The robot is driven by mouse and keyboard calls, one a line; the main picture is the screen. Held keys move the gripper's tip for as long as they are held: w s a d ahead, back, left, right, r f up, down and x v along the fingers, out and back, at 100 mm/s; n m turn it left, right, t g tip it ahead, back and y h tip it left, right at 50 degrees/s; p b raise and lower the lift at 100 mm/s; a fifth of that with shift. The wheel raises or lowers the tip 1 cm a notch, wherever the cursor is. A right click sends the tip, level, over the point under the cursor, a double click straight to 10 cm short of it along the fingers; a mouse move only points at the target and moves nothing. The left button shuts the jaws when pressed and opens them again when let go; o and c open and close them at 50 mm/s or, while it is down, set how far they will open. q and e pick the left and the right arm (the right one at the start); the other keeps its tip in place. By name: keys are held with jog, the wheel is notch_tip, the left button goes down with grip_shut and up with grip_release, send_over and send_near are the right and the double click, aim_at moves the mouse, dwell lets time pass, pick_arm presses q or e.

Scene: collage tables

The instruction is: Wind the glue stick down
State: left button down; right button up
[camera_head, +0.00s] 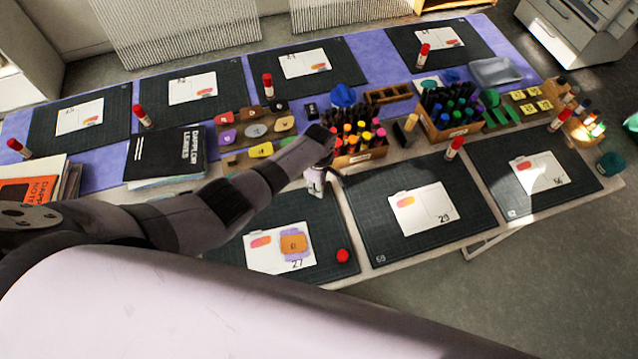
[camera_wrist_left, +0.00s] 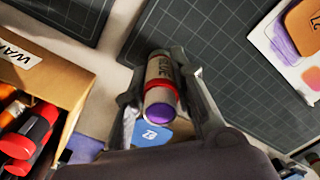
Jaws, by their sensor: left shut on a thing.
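In the left wrist view, a glue stick (camera_wrist_left: 160,72) has a printed grey-white body, a red collar and a purple round end facing the camera. My left gripper (camera_wrist_left: 158,84) is shut on it, with one finger on each side. In the head view the left gripper (camera_head: 317,180) is above the back edge of mat 27, and the stick is hard to make out there. A loose red cap (camera_head: 343,255) lies on that mat, right of the white card (camera_head: 266,262) with its orange and purple pieces. My right gripper is not in view.
A box of markers (camera_head: 362,155) stands just behind the left gripper; its cardboard wall (camera_wrist_left: 68,72) is close in the left wrist view. A blue tag (camera_wrist_left: 150,133) lies below the stick. Other mats hold cards and red-capped sticks. Mat 27 is bare around the cap.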

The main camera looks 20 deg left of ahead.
pick_arm(q)
jog(key=c, duration=1.3)
grip_release()
jog(key=shift+o, duration=0.4)
jog(key=o, duration=0.5)
jog(key=shift+r, duration=0.1)
jog(key=shift+r, duration=3.7)
